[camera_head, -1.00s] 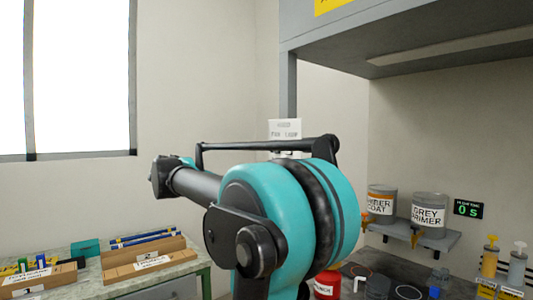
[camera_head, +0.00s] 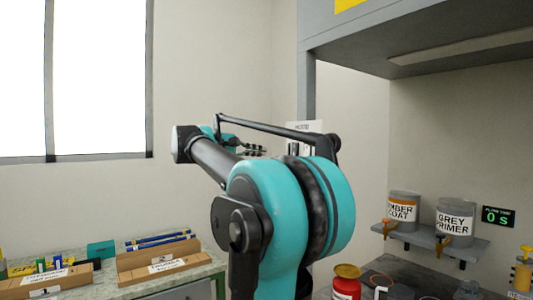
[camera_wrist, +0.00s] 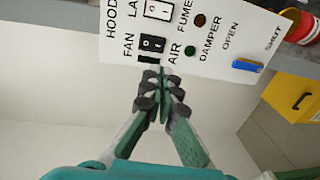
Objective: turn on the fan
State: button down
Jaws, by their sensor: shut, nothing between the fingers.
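A white control panel (camera_wrist: 185,45) fills the top of the wrist view, tilted in the picture. Its black rocker switch (camera_wrist: 152,44) sits beside the word FAN.
The panel also bears a green light (camera_wrist: 190,50), a dark red light (camera_wrist: 200,20) and a blue damper slider (camera_wrist: 247,65). A yellow box (camera_wrist: 300,100) is at right. Paint cans (camera_head: 455,218) stand on a shelf at right; wooden trays (camera_head: 160,262) lie on the left bench.

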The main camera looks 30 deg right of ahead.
aim_at(293, 155)
jog(key=d, duration=0.4)
jog(key=d+f, duration=0.1)
jog(key=d, duration=0.3)
jog(key=w+d, duration=0.1)
jog(key=d, duration=0.3)
jog(key=shift+d+f, duration=0.1)
jog(key=shift+f, duration=0.2)
jog(key=shift+d+f, duration=0.15)
jog(key=shift+d, duration=0.15)
